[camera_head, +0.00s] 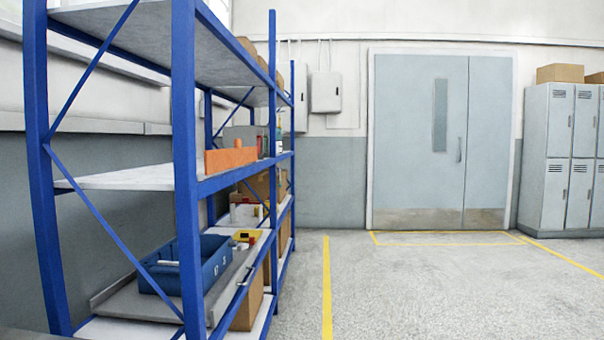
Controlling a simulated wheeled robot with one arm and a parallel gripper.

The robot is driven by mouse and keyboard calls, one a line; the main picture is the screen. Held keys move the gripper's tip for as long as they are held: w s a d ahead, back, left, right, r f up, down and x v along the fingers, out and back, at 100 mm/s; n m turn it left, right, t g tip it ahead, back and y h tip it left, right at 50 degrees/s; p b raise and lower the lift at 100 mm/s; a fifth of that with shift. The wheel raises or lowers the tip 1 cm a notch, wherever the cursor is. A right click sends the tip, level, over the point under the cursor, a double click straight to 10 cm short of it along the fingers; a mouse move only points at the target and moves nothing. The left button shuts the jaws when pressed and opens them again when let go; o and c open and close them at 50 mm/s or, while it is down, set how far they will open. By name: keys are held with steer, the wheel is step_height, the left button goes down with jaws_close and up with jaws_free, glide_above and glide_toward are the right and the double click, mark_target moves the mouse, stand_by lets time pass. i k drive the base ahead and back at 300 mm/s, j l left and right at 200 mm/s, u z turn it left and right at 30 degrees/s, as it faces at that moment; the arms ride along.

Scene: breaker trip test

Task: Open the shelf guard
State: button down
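A blue metal shelf rack (187,150) stands on the left, with grey boards. On its lower level, a grey metal piece with a low front edge and a small bar handle (245,276) runs along the aisle side; it may be the shelf guard, but I cannot tell for certain. A blue bin (205,268) with small items in it sits behind that edge. My gripper is not in view.
An orange block (230,159) stands on the middle shelf; cardboard boxes (248,306) sit lower down. Open floor (430,290) with yellow lines lies to the right. Grey double doors (420,140) and lockers (560,150) stand at the back.

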mark_target(215, 160)
steer(key=i+u, duration=0.1)
steer(key=i, duration=0.4)
steer(key=i+l+u, duration=0.15)
steer(key=i, duration=0.4)
steer(key=i+l+u, duration=0.1)
steer(key=i, duration=0.4)
steer(key=i+j+u, duration=0.15)
steer(key=i+u, duration=1.05)
steer(key=k, duration=0.1)
